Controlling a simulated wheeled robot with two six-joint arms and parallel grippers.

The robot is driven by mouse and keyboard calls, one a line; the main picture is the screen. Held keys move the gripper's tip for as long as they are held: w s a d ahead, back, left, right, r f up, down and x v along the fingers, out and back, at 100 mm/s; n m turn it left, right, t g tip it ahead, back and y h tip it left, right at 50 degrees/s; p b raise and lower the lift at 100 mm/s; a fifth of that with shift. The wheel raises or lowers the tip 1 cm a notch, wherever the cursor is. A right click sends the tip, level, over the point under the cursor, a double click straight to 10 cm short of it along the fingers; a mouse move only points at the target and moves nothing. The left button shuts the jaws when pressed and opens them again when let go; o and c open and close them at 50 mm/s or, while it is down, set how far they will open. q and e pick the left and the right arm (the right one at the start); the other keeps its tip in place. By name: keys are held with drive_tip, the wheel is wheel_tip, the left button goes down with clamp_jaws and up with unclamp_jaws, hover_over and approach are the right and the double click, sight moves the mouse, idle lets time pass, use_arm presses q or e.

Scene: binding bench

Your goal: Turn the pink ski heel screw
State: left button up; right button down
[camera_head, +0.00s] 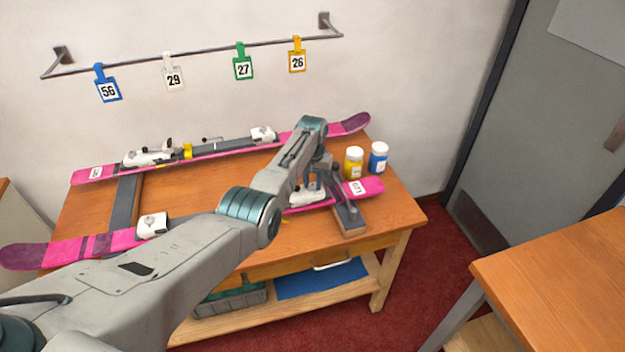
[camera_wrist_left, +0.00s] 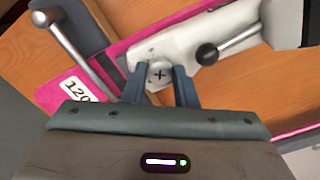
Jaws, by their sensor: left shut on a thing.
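The near pink ski (camera_head: 72,250) lies along the front of the wooden bench, with a white toe piece (camera_head: 152,226) and a white heel piece (camera_head: 305,195) partly hidden by my left arm. In the left wrist view, the heel screw (camera_wrist_left: 160,73) is a round grey head with a dark cross slot, set in the heel piece (camera_wrist_left: 190,38). The blue-grey fingers of my left gripper (camera_wrist_left: 160,88) stand on either side of the screw head, shut on it. In the head view my left gripper (camera_head: 318,178) is over the heel end. My right gripper is out of view.
A second pink ski (camera_head: 230,151) lies behind. A yellow jar (camera_head: 354,162) and a blue jar (camera_head: 378,157) stand right of my gripper. A clamp arm (camera_wrist_left: 78,55) is close to my left fingers. Number tags (camera_head: 243,67) hang from a wall rail.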

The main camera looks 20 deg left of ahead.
use_arm(q)
drive_tip(key=m, duration=0.3)
drive_tip(key=shift+r+m, duration=0.1)
drive_tip(key=shift+m, duration=0.3)
drive_tip(key=m+p, duration=0.1)
drive_tip(key=m, duration=0.2)
drive_tip(key=shift+m, duration=0.3)
drive_tip(key=m, duration=0.3)
drive_tip(key=shift+m, duration=0.8)
drive_tip(key=o, duration=1)
